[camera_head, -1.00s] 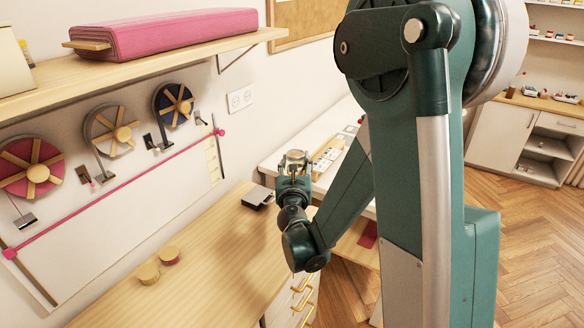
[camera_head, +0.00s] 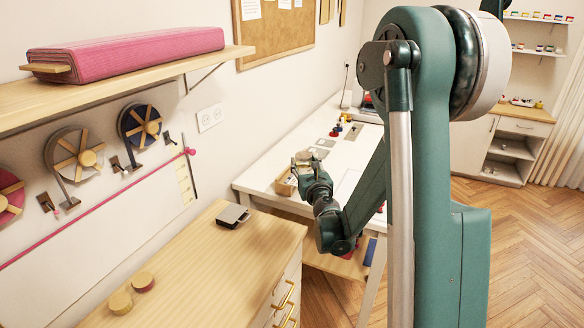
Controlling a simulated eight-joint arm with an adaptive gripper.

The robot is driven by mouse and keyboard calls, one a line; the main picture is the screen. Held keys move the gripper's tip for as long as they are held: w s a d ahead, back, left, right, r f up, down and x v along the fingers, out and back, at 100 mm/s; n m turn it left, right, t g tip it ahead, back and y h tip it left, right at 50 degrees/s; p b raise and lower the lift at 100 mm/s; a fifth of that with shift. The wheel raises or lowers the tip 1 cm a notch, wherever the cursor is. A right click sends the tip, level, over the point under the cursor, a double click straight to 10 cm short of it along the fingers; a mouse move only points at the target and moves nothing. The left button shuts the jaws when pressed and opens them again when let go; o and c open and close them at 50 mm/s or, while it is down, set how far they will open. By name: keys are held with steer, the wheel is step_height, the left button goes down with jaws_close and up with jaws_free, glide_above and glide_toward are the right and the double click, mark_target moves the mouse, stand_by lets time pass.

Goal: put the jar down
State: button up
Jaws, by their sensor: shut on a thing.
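A small jar with a pale, round top (camera_head: 303,158) is at the tip of my gripper (camera_head: 307,170), partly hidden by it. My gripper is shut on the jar. It appears over the near left part of the white table (camera_head: 257,178). From this angle I cannot tell how high the jar is above the table, or whether it touches it.
A wooden box (camera_head: 284,186) is close to the jar on the white table. Several small coloured items (camera_head: 338,128) and grey flat pieces (camera_head: 325,142) lie farther back. The wooden cabinet top (camera_head: 190,265) at left bears a dark box (camera_head: 232,216) and two round pieces (camera_head: 142,281).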

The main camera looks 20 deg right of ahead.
steer(key=s+d+n+y, duration=0.2)
steer(key=s+d+y, duration=0.1)
steer(key=d, duration=1.6)
steer(key=shift+f, duration=2.5)
steer(key=shift+f, duration=0.15)
steer(key=shift+f+b, duration=1.45)
steer(key=shift+f, duration=1.8)
steer(key=shift+f+b, duration=0.55)
steer(key=shift+b, duration=0.1)
